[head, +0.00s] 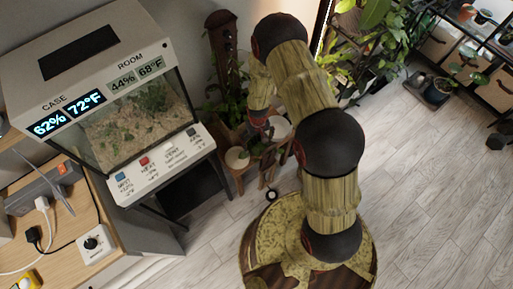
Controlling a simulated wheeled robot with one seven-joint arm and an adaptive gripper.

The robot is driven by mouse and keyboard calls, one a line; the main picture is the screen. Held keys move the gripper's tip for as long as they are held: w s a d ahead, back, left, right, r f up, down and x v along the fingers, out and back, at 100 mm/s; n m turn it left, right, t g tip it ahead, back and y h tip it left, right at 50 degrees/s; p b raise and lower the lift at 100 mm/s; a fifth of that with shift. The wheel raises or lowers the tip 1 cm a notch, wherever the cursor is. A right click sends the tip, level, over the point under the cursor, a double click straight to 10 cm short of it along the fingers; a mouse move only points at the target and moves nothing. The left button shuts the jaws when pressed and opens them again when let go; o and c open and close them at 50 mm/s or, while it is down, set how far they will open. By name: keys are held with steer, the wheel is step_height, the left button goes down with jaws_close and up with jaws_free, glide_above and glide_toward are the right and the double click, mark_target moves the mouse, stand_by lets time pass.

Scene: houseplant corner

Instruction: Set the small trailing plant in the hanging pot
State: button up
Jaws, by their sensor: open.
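My gripper (262,132) is small in the head view, low over a wooden plant stand (236,139) at the centre. It is open, though its fingers are hard to make out. Pale round pots stand there: one (237,158) left of my gripper and another (280,127) just right of it, partly behind my arm. Green foliage (232,112) spreads behind the stand. I cannot tell which plant is the small trailing one, nor whether my gripper touches any pot. I cannot make out a hanging pot for certain.
A glass terrarium case (140,115) with lit displays stands left, beside a wooden desk (70,225) with cables and plugs. Tall leafy plants (365,45) and a dark shelf (470,60) with bins are at the upper right. The wood floor (440,200) at right is clear.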

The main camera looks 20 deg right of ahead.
mark_target(257, 146)
step_height(257, 146, down, 4)
steer(key=shift+s+a+b, duration=0.1)
steer(key=shift+b, duration=0.6)
steer(key=shift+r, duration=0.1)
steer(key=shift+c, duration=1.3)
steer(key=c, duration=1.1)
steer(key=shift+c, duration=0.6)
